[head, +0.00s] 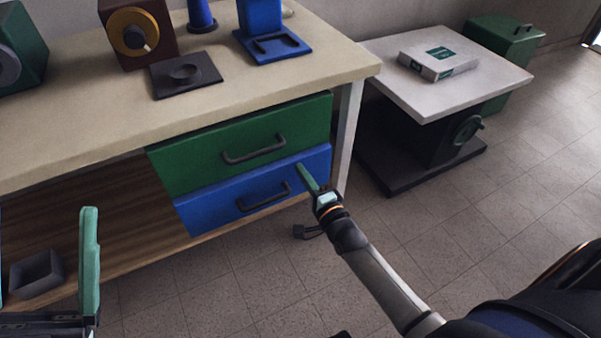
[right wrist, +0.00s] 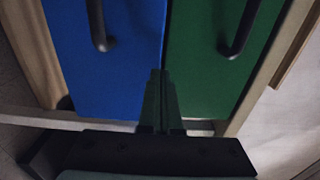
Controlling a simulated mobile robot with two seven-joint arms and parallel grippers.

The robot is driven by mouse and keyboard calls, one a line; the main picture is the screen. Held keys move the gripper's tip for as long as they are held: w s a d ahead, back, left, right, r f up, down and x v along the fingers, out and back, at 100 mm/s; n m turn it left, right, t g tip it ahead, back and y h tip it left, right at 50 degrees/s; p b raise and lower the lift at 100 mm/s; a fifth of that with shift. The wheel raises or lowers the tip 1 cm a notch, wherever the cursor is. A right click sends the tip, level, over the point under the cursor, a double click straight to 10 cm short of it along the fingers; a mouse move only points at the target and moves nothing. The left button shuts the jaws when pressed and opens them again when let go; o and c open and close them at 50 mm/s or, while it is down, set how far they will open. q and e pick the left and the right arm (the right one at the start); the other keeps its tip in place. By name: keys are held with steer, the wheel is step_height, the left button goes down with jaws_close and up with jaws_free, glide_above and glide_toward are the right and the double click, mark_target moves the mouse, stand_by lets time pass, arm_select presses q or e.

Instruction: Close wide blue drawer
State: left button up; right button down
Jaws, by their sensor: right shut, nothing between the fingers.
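The wide blue drawer (head: 222,207) is the lower one under the bench, with a dark bar handle (head: 264,197). Its front looks about flush with the green drawer above; any small gap is hard to tell. My right gripper (head: 302,168) is shut and empty, its fingertips at the upper right part of the blue front. In the right wrist view the blue drawer (right wrist: 110,70) fills the left and the shut fingers (right wrist: 158,74) point at the seam between the drawers; contact is unclear. My left gripper (head: 90,212) is at lower left, one finger visible, spread wide.
The green drawer (head: 195,160) sits directly above. The bench top (head: 230,98) holds several machine parts. A grey bin (head: 38,272) stands on the wooden shelf below. A small table (head: 450,95) stands at right. Tiled floor in front is mostly clear.

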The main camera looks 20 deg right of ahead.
mark_target(295, 162)
steer(key=shift+w, duration=0.7)
steer(key=shift+w+b, duration=0.45)
steer(key=shift+w, duration=0.75)
steer(key=shift+r, duration=0.2)
